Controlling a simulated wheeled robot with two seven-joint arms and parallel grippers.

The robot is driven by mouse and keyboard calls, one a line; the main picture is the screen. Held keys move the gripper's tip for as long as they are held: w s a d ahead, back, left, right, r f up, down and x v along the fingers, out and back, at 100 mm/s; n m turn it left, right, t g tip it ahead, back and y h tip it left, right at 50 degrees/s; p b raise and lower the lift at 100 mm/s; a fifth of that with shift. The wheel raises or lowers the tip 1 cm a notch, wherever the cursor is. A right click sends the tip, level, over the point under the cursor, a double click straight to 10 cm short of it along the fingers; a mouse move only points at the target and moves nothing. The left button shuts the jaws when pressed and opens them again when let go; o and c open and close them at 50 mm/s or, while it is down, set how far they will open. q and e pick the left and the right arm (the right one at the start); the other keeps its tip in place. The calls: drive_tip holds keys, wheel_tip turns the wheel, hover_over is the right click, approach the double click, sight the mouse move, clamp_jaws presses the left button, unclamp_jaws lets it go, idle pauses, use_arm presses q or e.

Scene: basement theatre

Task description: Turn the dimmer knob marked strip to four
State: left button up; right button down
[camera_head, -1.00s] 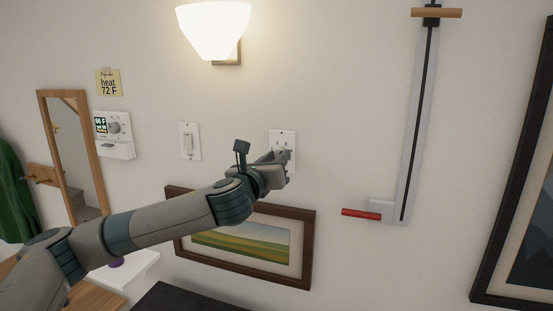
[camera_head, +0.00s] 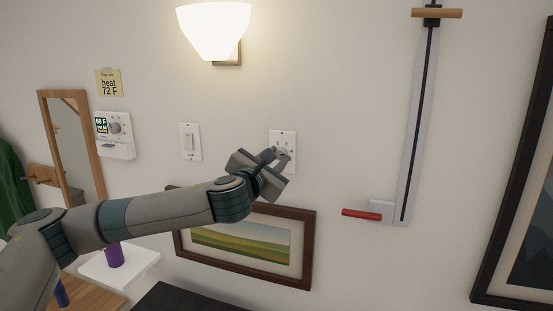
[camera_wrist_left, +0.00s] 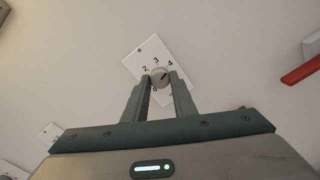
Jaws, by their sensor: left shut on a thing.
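In the left wrist view the plate (camera_wrist_left: 146,54) shows the numbers 2, 3 and 4 around a round grey knob (camera_wrist_left: 159,75), with a 0 below. The knob's dark mark points to the upper right, roughly toward the 4. My left gripper (camera_head: 280,153) is at the plate, and in the wrist view its fingers (camera_wrist_left: 160,82) are shut on the knob from both sides. The strip label is not readable. My right gripper is not in view.
A light switch (camera_head: 190,141) and a thermostat (camera_head: 115,127) are left of the dimmer. A framed picture (camera_head: 300,262) hangs just below my left arm. A slider rail with a red handle (camera_head: 361,215) is on the right. Bare wall lies between it and the dimmer.

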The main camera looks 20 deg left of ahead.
use_arm(q)
drive_tip(key=shift+f, duration=0.35)
drive_tip(key=o, duration=1)
drive_tip(key=shift+o, duration=0.2)
drive_tip(key=shift+r, duration=0.15)
drive_tip(key=shift+s, duration=0.15)
drive_tip(key=shift+s+b, duration=0.5)
drive_tip(key=shift+s, duration=0.1)
drive_tip(key=s+a+b, duration=0.1)
drive_tip(key=s+b, duration=0.6)
drive_tip(key=s, duration=0.9)
drive_tip(key=shift+b, duration=0.4)
drive_tip(key=shift+a+r, duration=0.1)
drive_tip(key=shift+r, duration=0.05)
